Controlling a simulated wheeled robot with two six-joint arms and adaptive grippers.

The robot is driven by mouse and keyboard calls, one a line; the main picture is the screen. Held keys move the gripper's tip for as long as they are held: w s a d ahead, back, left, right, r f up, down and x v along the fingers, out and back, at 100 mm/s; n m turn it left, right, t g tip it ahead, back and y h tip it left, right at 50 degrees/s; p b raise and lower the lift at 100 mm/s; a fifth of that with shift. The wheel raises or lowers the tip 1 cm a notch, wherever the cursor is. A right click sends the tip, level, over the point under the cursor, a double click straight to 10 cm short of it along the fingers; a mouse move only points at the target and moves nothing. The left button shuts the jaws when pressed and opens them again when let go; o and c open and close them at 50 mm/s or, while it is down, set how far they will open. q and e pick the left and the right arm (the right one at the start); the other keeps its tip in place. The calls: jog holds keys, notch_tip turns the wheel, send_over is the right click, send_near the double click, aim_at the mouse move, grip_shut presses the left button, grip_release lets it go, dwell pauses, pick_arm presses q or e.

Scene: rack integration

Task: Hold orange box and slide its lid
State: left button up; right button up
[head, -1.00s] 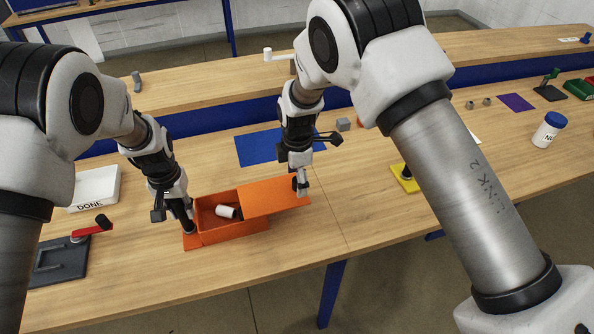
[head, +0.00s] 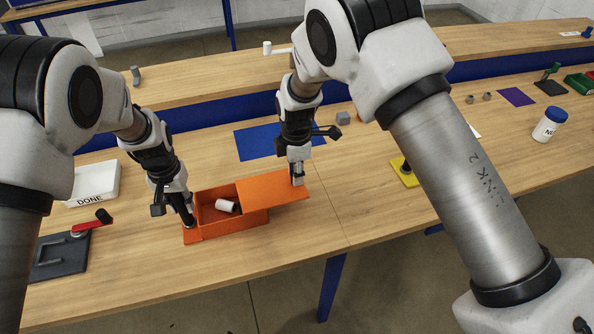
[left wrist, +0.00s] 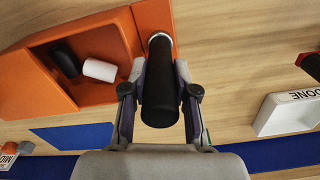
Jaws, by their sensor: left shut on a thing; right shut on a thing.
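The orange box (head: 232,231) stands on the table in the middle of the head view. Its orange lid (head: 272,190) covers the right part and sticks out past the box's right end, so the left part is open. A white cylinder (head: 227,206) lies inside; the left wrist view also shows a black cylinder (left wrist: 65,58) beside it. My left gripper (head: 188,214) is shut on the upright black handle (left wrist: 161,85) at the box's left end. My right gripper (head: 298,182) is shut at the lid's right end; its exact grip is too small to tell.
A white DONE tray (head: 95,186) and a dark fixture with a red lever (head: 85,231) are left of the box. A blue mat (head: 258,143) lies behind. A yellow-based item (head: 404,177) stands to the right. Table between box and yellow base is clear.

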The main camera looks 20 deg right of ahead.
aim_at(270, 189)
jog(key=shift+s+a+f, duration=0.1)
jog(key=shift+a, duration=3.3)
jog(key=o, duration=1.4)
jog(key=shift+o, duration=0.2)
notch_tip(270, 189, up, 7)
jog(key=shift+r, duration=0.2)
